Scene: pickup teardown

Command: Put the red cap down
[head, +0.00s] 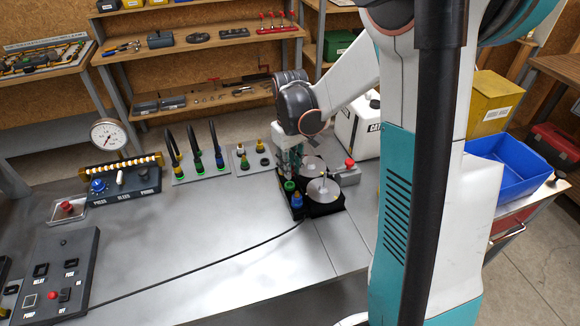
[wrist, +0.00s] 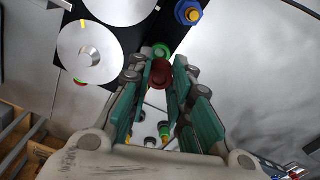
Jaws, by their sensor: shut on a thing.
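My gripper (head: 289,172) hangs over the dark fixture (head: 330,211) on the bench. In the wrist view its two fingers (wrist: 158,70) are closed on the red cap (wrist: 160,75). The red cap cannot be made out in the head view. A green cap (head: 289,186) stands in the fixture close to the gripper and shows just beyond the red cap in the wrist view (wrist: 160,50). A blue cap (head: 297,201) stands in front of the green one. I cannot tell whether the red cap touches anything below it.
Two round metal discs (head: 323,190) sit on the fixture right of my gripper. A grey box with a red button (head: 349,163) stands farther right. A plate with yellow and dark fittings (head: 244,164) lies left. A blue bin (head: 505,180) is far right. The front bench is mostly clear.

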